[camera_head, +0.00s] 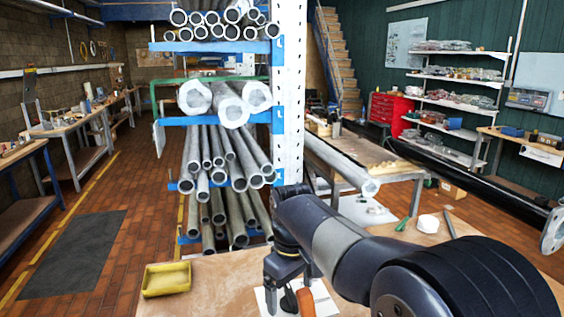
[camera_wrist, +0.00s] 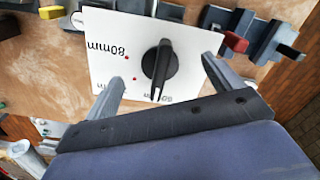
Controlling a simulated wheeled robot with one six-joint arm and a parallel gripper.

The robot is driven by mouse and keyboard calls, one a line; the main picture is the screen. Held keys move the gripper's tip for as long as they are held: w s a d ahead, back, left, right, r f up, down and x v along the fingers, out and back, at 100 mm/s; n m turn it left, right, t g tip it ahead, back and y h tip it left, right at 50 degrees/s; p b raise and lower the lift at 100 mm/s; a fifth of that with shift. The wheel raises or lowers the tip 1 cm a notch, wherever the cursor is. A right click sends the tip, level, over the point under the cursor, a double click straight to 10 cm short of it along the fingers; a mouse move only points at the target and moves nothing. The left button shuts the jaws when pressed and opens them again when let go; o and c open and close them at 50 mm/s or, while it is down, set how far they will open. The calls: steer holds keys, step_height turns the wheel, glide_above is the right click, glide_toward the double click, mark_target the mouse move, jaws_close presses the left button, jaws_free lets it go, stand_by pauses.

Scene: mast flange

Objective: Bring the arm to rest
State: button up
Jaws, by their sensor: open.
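My arm reaches in from the lower right of the head view, and my gripper (camera_head: 281,280) points down over the wooden bench (camera_head: 215,275). In the wrist view my gripper (camera_wrist: 163,70) has its two grey fingers spread apart. Beyond them lies a white plate (camera_wrist: 110,60) with upside-down "80mm" lettering, and a black knob (camera_wrist: 158,65) on it appears between the fingers. I see nothing clearly held. Whether the fingers touch the knob cannot be told. The plate shows partly in the head view (camera_head: 262,300), beside an orange handle (camera_head: 306,302).
A yellow tray (camera_head: 167,279) sits on the bench at left. A pipe rack (camera_head: 290,90) stands behind my gripper. A dark mast with a grey flange (camera_head: 553,232) runs along the right. The left aisle floor is open.

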steer(key=m+b, duration=0.2)
steer(key=m, duration=0.3)
steer(key=shift+f+b, duration=0.1)
steer(key=shift+b, duration=0.3)
steer(key=shift+r+m, duration=0.3)
steer(key=shift+r, duration=0.85)
